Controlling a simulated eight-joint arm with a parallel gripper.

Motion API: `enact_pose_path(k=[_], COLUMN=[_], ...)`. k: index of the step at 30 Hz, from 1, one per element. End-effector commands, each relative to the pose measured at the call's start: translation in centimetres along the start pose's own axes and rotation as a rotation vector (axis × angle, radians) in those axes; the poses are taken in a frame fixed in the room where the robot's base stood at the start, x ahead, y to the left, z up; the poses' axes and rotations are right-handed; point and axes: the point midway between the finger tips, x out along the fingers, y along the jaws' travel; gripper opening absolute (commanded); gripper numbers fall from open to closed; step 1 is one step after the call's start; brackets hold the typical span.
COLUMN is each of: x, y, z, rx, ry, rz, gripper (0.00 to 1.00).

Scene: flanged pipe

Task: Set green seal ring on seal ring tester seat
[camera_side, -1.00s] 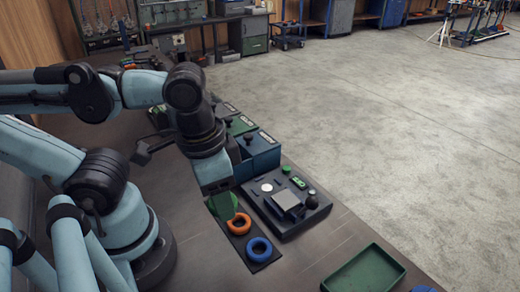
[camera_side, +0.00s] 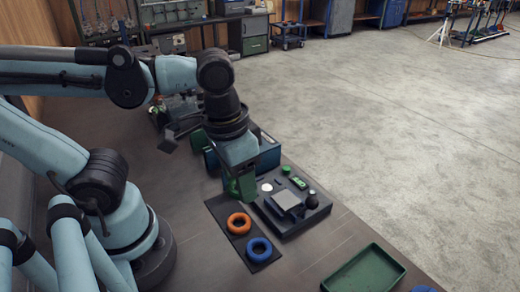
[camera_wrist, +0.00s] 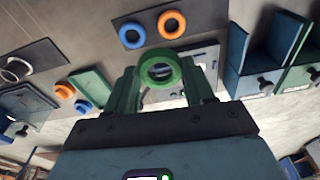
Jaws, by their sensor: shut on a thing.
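The green seal ring (camera_wrist: 160,69) is gripped between the green fingertips of my gripper (camera_wrist: 160,82) in the wrist view, its hole facing the camera. In the side view my gripper (camera_side: 241,187) points down near the left edge of the tester, and the ring cannot be made out there. The dark tester (camera_side: 300,213) carries a pale round disc (camera_side: 267,187), a raised grey block (camera_side: 287,200), a black knob and green parts. I cannot tell for sure which part is the seat. In the wrist view the tester (camera_wrist: 208,57) is partly hidden behind the ring and fingers.
An orange ring (camera_side: 239,223) and a blue ring (camera_side: 258,250) lie on a dark mat (camera_side: 215,208) beside the tester. A green tray (camera_side: 365,272) stands at the front right. Blue and green bins (camera_side: 268,157) stand behind my gripper. Bench between tester and tray is clear.

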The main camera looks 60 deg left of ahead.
Motion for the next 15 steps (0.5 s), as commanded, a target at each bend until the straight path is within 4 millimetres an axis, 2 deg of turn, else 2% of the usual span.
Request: enact_pose_path(k=[6, 15], x=[2.0, 5.8], y=[-1.8, -5.1], z=[-3.8, -7.7], rx=[-0.13, -0.293], ry=[0.0, 0.001], rz=[-0.016, -0.036], gripper=[0.24, 0.24])
